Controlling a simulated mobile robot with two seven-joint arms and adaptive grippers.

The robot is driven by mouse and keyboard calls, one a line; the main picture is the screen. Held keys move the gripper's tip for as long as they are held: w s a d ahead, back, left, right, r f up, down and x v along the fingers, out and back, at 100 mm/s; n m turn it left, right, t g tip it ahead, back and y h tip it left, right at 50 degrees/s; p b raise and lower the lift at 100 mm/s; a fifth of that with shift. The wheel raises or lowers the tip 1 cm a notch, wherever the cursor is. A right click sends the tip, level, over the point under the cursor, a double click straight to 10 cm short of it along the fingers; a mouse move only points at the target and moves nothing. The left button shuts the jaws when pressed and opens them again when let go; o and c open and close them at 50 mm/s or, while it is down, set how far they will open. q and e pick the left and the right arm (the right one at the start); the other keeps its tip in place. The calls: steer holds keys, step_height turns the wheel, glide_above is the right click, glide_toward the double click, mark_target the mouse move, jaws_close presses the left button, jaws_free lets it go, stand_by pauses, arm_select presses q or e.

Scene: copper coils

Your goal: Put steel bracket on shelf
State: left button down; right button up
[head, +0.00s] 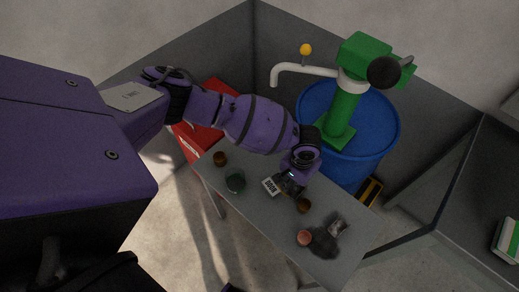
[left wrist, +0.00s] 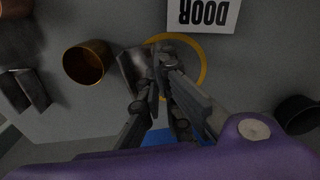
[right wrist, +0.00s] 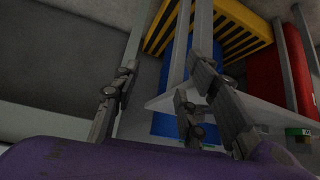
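My left gripper (head: 290,187) points down over the grey table. In the left wrist view its fingertips (left wrist: 161,72) come close together on a grey-brown bent metal piece (left wrist: 132,70), which looks like the steel bracket. The fingers hide part of it, and I cannot tell if it is lifted. A yellow ring (left wrist: 204,62) shows around it. A second angled grey piece (left wrist: 27,90) lies farther left; it also shows in the head view (head: 338,224). My right gripper (right wrist: 165,88) is open and empty, below table height. A grey shelf-like unit (head: 480,190) stands at the right.
The table (head: 335,270) also holds a DOOR card (head: 270,186), a copper coil (head: 304,205), a dark green round thing (head: 235,182) and other small round items. Behind it stand a blue barrel (head: 375,135) with a green pump (head: 343,112) and a red cabinet (head: 205,140).

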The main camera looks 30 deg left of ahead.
arm_select(q)
steer(key=shift+w+r, duration=0.15)
arm_select(e)
steer(key=shift+w+r, duration=0.1)
steer(key=shift+w, duration=0.2)
